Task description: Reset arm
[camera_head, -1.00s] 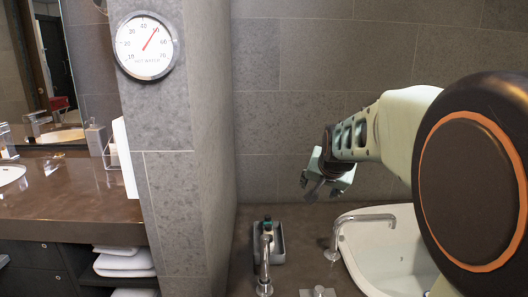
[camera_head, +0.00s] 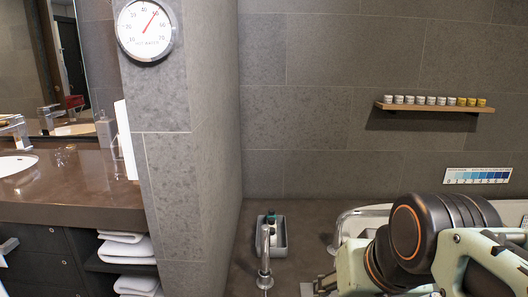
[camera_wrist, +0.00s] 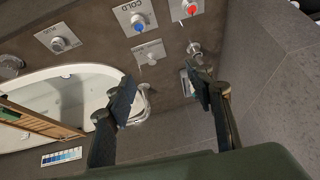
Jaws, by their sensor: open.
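My gripper (camera_wrist: 165,95) shows in the wrist view with its two dark fingers wide apart and nothing between them. In the head view my arm fills the lower right and is folded close to the camera. My gripper cannot be made out there.
A wooden shelf (camera_head: 435,107) holds several small jars. A stone pillar (camera_head: 165,180) stands left.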

